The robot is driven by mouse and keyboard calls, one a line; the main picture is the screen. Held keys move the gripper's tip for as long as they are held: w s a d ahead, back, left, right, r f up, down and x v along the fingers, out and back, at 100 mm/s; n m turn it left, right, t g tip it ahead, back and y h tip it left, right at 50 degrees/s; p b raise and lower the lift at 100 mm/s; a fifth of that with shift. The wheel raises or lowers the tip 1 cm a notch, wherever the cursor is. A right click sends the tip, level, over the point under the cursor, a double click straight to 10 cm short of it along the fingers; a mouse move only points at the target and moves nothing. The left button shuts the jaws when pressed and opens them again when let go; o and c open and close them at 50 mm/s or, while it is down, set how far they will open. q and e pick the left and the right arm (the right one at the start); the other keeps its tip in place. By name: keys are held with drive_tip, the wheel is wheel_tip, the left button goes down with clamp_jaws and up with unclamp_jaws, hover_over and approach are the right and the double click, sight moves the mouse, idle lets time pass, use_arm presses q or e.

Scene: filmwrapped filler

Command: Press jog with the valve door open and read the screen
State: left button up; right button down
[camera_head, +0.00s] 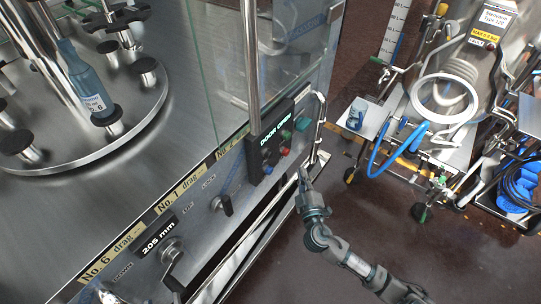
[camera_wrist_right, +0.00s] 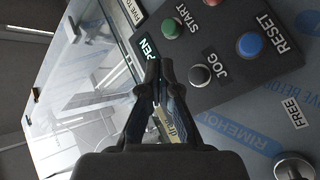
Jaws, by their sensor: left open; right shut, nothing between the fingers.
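The control panel (camera_head: 280,140) sits on the machine's front corner. Its screen (camera_head: 275,132) reads "DOOR OPEN" in the head view; the right wrist view shows only part of this screen (camera_wrist_right: 148,48). The black JOG button (camera_wrist_right: 199,75) is right of my right gripper (camera_wrist_right: 160,68), whose fingers are shut and empty, apart from the button in the picture. In the head view my right gripper (camera_head: 303,180) is below the panel. I cannot tell which glass panel is the valve door.
A green START button (camera_wrist_right: 170,28), a blue RESET button (camera_wrist_right: 250,44) and a red button (camera_wrist_right: 212,2) surround JOG. A metal rail (camera_head: 318,130) runs beside the panel. A bottle (camera_head: 88,85) stands on the turntable. A trolley with hoses (camera_head: 430,125) stands right; open floor lies between.

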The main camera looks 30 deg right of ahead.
sight(269, 155)
use_arm(q)
drive_tip(key=shift+s+r+t+b, duration=0.15)
drive_tip(key=shift+r+t+b, duration=0.25)
drive_tip(key=shift+r+t, duration=0.45)
use_arm(e)
drive_tip(key=w+a, duration=0.3)
drive_tip(key=w, duration=0.5)
drive_tip(key=shift+a, duration=0.2)
drive_tip(key=shift+w+a, duration=0.1)
drive_tip(key=shift+w, duration=0.1)
idle(0.4)
drive_tip(key=shift+w+a, duration=0.15)
drive_tip(key=shift+w, duration=0.05)
use_arm(q)
drive_tip(key=shift+f, duration=0.15)
use_arm(e)
drive_tip(key=shift+w+a, duration=0.3)
drive_tip(key=shift+w, duration=0.5)
idle(0.8)
drive_tip(key=shift+s+r, duration=0.1)
drive_tip(key=shift+s, duration=0.05)
use_arm(q)
drive_tip(key=shift+r, duration=0.45)
use_arm(e)
drive_tip(key=shift+s+d, duration=0.25)
drive_tip(key=shift+s, duration=0.3)
drive_tip(key=shift+s+d, duration=0.2)
drive_tip(key=shift+s, duration=0.3)
